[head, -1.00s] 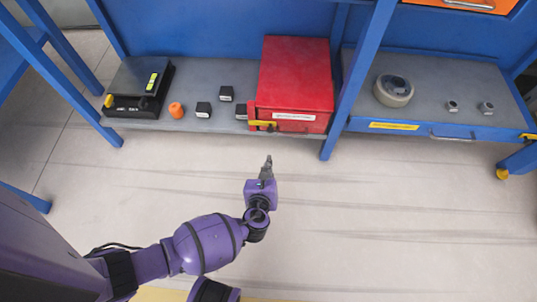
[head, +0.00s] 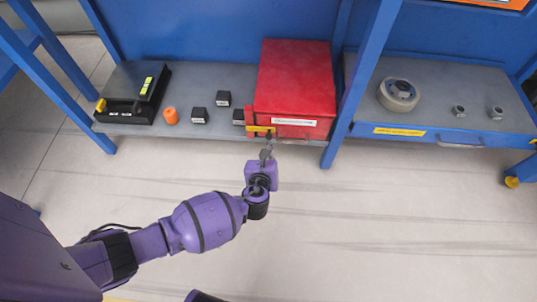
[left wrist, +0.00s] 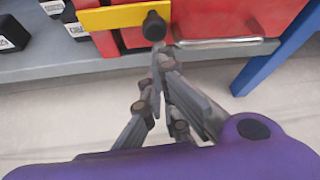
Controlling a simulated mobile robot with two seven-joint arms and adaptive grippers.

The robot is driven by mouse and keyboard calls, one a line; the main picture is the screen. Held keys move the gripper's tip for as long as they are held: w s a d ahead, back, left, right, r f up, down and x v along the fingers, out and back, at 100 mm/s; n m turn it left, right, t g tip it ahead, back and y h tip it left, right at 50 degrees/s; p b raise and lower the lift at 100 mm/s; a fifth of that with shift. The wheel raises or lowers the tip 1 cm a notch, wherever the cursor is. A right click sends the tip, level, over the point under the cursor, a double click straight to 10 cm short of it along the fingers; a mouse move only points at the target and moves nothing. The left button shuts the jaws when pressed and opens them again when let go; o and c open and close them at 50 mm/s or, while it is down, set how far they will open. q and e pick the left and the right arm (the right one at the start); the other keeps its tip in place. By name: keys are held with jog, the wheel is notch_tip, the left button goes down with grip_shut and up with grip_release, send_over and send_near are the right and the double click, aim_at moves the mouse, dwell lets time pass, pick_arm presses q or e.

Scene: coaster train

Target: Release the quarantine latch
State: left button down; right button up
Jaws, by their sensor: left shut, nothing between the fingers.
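The red quarantine box (head: 293,85) stands on the grey shelf with its lid down. Its yellow latch (head: 260,130) lies across the lower left of the front. In the left wrist view the yellow latch (left wrist: 112,17) has a dark round knob (left wrist: 154,26) at its right end. My left gripper (head: 266,150) is just in front of the box, below the latch. Its fingers are shut and empty, and in the left wrist view the fingertips (left wrist: 160,60) are just below the knob. I cannot tell whether they touch it. My right gripper is not in view.
A round grey part (head: 398,93) and two small rings lie farther right. The floor is clear.

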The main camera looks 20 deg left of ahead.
pick_arm(q)
jog(key=shift+r, duration=0.1)
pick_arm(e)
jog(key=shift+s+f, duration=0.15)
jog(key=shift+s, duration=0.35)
